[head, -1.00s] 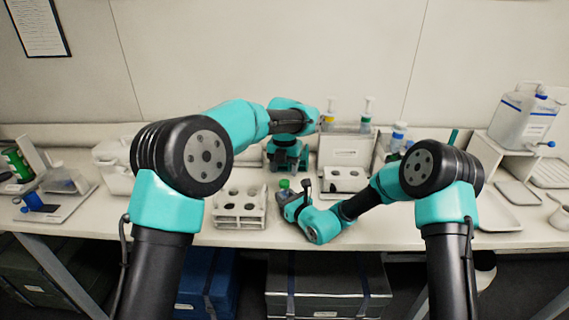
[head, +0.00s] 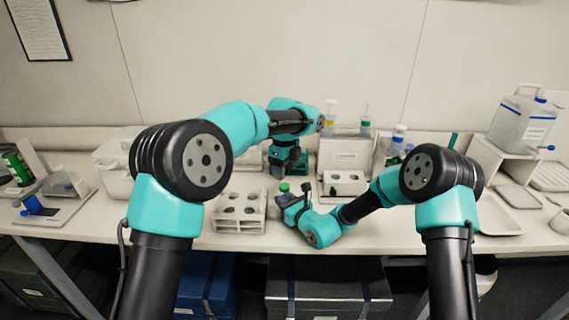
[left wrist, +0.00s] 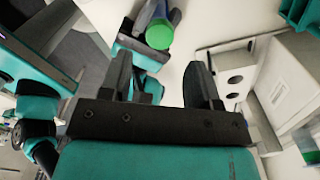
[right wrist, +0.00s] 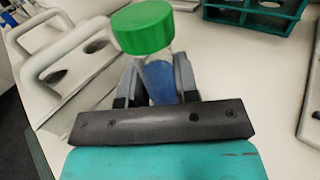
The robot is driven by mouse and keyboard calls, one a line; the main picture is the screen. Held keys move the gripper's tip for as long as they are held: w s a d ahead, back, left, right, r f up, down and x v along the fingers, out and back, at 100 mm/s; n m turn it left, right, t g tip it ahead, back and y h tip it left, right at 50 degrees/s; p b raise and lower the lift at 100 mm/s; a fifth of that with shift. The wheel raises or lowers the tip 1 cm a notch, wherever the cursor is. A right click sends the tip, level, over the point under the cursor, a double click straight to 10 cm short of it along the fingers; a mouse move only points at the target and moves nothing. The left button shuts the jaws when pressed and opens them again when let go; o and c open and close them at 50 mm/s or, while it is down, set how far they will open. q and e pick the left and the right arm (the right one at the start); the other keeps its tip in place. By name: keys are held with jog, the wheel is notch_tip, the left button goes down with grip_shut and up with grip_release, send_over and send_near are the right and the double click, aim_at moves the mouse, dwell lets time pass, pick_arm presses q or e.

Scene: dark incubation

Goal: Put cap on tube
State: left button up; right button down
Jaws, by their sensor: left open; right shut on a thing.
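The tube (right wrist: 162,80) has clear walls and blue contents and leans slightly in the right wrist view. My right gripper (right wrist: 155,88) is shut on it. The green cap (right wrist: 143,27) sits over the tube's top end; I cannot tell how tightly. The cap (head: 284,187) also shows in the head view, above my right gripper (head: 287,200), where the tube is mostly hidden. My left gripper (head: 284,170) is above and behind the cap. In the left wrist view my left gripper (left wrist: 161,75) is open and empty, with the cap (left wrist: 159,34) beyond its fingertips.
A white rack with several holes (head: 239,224) stands left of the right gripper. A white block with holes (head: 345,188) is to the right, with a white box (head: 346,154) behind it. A teal rack (right wrist: 262,12) shows in the right wrist view. Bench is clear between these.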

aim_at(284, 186)
pick_arm(q)
jog(key=n, duration=0.6)
jog(key=shift+r+n, duration=0.3)
jog(key=n, duration=0.5)
jog(key=shift+r, duration=0.2)
jog(key=n, duration=0.6)
jog(key=shift+r+n, duration=0.3)
jog(key=shift+n, duration=0.1)
jog(key=n, duration=0.5)
jog(key=shift+r+n, duration=0.2)
jog(key=shift+n, duration=0.1)
jog(key=shift+f, duration=0.1)
jog(key=shift+f, duration=3.9)
jog(key=shift+c, duration=0.2)
